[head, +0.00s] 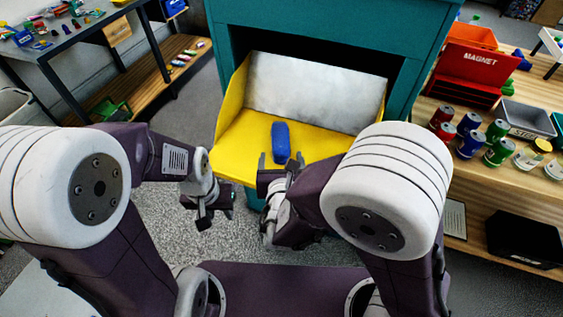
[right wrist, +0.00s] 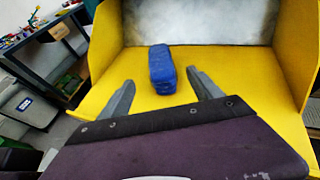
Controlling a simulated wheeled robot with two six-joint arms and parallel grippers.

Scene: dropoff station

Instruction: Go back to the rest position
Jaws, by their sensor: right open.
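My right gripper (head: 281,163) is at the front edge of the yellow chute (head: 233,142). Its two fingers are apart, and it also shows in the right wrist view (right wrist: 162,92). A blue rounded object (head: 281,141) lies on the yellow surface just beyond the fingertips. In the right wrist view the blue object (right wrist: 162,70) appears ahead of the open fingers, with nothing gripped. My left gripper (head: 210,212) hangs over the grey floor, left of the right one. Its fingers are small and dark, and I cannot tell whether they are open.
The teal dropoff station (head: 340,28) stands directly ahead around the chute. A wooden table (head: 455,135) on the right holds several cans, a red MAGNET box (head: 470,75) and a grey bin (head: 527,118). A dark workbench (head: 75,38) stands at the left. Grey floor lies between.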

